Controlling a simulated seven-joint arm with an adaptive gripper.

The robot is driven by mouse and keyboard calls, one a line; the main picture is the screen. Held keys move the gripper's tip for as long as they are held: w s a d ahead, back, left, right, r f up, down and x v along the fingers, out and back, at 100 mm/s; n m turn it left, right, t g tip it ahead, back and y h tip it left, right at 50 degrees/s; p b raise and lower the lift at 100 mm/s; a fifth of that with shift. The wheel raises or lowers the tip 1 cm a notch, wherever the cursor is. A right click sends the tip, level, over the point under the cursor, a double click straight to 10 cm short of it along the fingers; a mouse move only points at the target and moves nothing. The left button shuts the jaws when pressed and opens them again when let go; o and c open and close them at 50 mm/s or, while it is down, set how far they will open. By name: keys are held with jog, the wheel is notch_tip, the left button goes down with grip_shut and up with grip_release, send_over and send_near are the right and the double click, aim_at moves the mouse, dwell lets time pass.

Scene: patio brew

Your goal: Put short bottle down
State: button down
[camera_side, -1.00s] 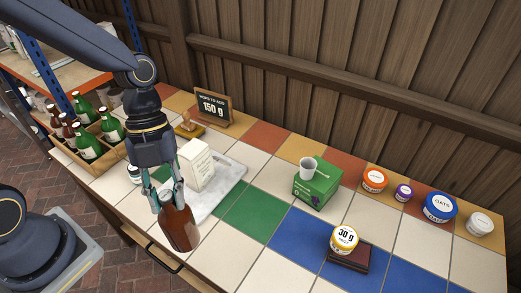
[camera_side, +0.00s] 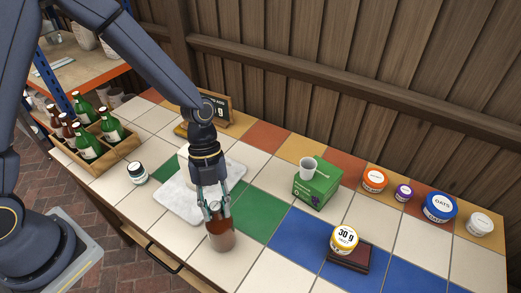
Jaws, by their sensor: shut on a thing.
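A short brown bottle (camera_side: 220,238) stands near upright at the front of the tiled table, just in front of the marble slab, over a white tile at the edge of the green one. My gripper (camera_side: 217,211) points down and is shut on its upper part. The fingers hide the bottle's neck. I cannot tell whether its base touches the tile.
The marble slab (camera_side: 180,203) bears a white carton, mostly hidden behind my arm. A bottle crate (camera_side: 118,150) is at the far left. Right are a green box (camera_side: 316,185) and a 30 g tub (camera_side: 344,239).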

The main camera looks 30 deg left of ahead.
jog(key=shift+f, duration=0.1)
jog(key=c, duration=0.8)
grip_release()
jog(key=v, duration=1.2)
jog(key=shift+s+a+r+n+t+y, duration=0.55)
jog(key=shift+s+a+r+n+t, duration=1.25)
jog(key=shift+n, duration=2.7)
jog(key=shift+s+a+r+n+t+y, duration=0.5)
jog(key=shift+s+a+r+n+t, duration=0.65)
jog(key=shift+s+a+r+n, duration=2.25)
jog(key=shift+s+a+r+n+t+y, duration=0.5)
jog(key=shift+a+r+n+t, duration=0.9)
jog(key=shift+n, duration=4.2)
jog(key=shift+a+f, duration=0.15)
jog(key=shift+a, duration=0.1)
